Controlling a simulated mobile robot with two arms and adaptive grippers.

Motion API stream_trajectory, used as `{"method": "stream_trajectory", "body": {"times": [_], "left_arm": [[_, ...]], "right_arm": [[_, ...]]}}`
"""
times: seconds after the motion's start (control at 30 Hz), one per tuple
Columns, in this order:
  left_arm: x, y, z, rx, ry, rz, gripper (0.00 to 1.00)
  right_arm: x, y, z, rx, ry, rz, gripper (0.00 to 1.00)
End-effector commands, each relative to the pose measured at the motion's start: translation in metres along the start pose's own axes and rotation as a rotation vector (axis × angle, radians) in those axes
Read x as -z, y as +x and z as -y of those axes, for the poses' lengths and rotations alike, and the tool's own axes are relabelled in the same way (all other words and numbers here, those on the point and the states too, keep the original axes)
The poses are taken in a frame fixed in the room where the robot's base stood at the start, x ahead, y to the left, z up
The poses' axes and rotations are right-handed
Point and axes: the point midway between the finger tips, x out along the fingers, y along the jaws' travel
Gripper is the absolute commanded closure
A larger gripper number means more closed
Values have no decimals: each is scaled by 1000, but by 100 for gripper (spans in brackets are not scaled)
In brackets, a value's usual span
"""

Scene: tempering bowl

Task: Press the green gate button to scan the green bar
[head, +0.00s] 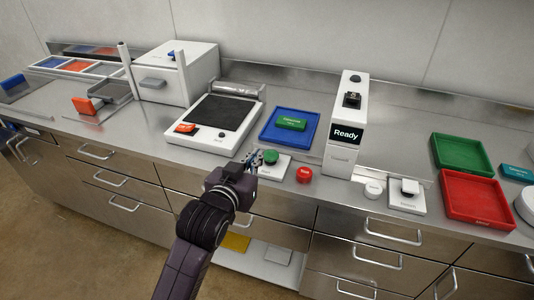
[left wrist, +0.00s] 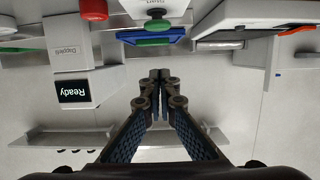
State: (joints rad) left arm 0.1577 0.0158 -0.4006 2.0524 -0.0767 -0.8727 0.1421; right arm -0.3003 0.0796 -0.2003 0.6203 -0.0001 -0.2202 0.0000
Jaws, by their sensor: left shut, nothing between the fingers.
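The green gate button (head: 270,157) stands on a small white base (head: 276,170) near the counter's front edge. In the left wrist view, which is upside down, the green cap (left wrist: 157,25) shows on its base at the top. My left gripper (head: 257,157) is shut and empty, close to the button's left side in the head view. Its fingertips (left wrist: 160,74) are together and appear apart from the cap; exact clearance is unclear. The green bar (head: 291,124) lies in the blue tray (head: 269,137) behind the button. My right gripper is out of view.
A red button (head: 304,174) is right of the base. The white gate post (head: 340,160) reads "Ready". Green (head: 462,168) and red (head: 470,215) trays are at right.

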Motion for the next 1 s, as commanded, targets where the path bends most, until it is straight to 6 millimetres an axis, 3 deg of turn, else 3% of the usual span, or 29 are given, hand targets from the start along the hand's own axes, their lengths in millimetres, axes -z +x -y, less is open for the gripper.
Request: {"method": "stream_trajectory", "body": {"times": [0.6,0.8,1.0], "left_arm": [[-4,96,0,1,-1,4,100],[-31,100,0,0,0,2,100],[-39,102,0,0,0,0,100]], "right_arm": [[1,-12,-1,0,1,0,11],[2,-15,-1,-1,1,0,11],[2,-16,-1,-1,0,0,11]]}}
